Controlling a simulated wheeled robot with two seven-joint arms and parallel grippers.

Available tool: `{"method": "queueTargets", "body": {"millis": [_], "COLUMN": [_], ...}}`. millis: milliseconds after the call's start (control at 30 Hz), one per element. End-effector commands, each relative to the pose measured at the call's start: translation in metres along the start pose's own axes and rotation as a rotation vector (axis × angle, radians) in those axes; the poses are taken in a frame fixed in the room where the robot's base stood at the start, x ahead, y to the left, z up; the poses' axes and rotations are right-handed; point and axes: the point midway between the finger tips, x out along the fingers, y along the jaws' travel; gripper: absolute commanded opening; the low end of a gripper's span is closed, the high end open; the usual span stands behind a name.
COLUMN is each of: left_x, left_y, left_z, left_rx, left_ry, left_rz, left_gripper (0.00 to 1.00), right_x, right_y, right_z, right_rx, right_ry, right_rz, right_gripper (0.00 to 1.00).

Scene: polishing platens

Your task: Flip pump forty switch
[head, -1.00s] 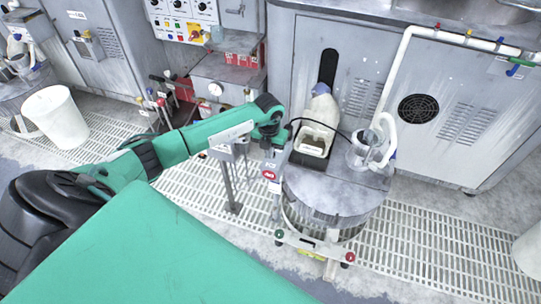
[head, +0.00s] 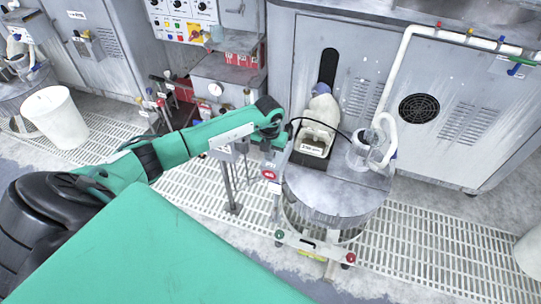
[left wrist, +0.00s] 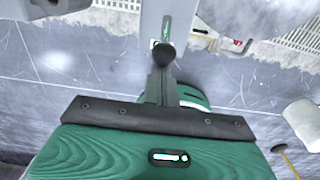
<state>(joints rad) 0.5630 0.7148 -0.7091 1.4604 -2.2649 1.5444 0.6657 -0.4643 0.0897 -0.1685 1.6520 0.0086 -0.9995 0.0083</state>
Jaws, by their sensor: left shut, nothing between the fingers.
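My left gripper (head: 272,158) hangs from the end of the green arm, beside the round metal-topped drum stand (head: 330,192). A narrow upright switch box (head: 272,188) with a red round marking stands at the drum's left edge, just below the gripper. In the left wrist view my left gripper (left wrist: 164,62) is shut and empty, its dark fingers pointing at a grey panel (left wrist: 180,18) with a small green-marked slot (left wrist: 165,32). A dark rounded end covers the lower slot. I cannot tell whether it touches a switch lever. My right gripper is out of view.
A white jug (head: 319,108) in a tray and a clear pitcher (head: 362,150) stand on or by the drum, with a black hose near the gripper. Grey cabinets (head: 440,110) stand behind. A white bin (head: 57,117) is at left.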

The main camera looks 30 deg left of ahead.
Motion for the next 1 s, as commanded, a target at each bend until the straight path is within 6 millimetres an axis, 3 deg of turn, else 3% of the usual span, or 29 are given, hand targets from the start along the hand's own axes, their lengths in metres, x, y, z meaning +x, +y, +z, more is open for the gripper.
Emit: {"method": "queueTargets", "body": {"millis": [333,1000], "left_x": [-0.003,-0.057], "left_y": [0.0,0.0], "left_z": [0.0,0.0], "left_rx": [0.0,0.0], "left_ry": [-0.001,0.0], "left_rz": [0.0,0.001], "left_gripper": [0.0,0.0], "right_x": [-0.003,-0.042], "right_y": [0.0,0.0], "right_z": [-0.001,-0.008], "right_rx": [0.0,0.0], "right_ry": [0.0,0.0], "right_rz": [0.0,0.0], "right_gripper": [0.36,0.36]}}
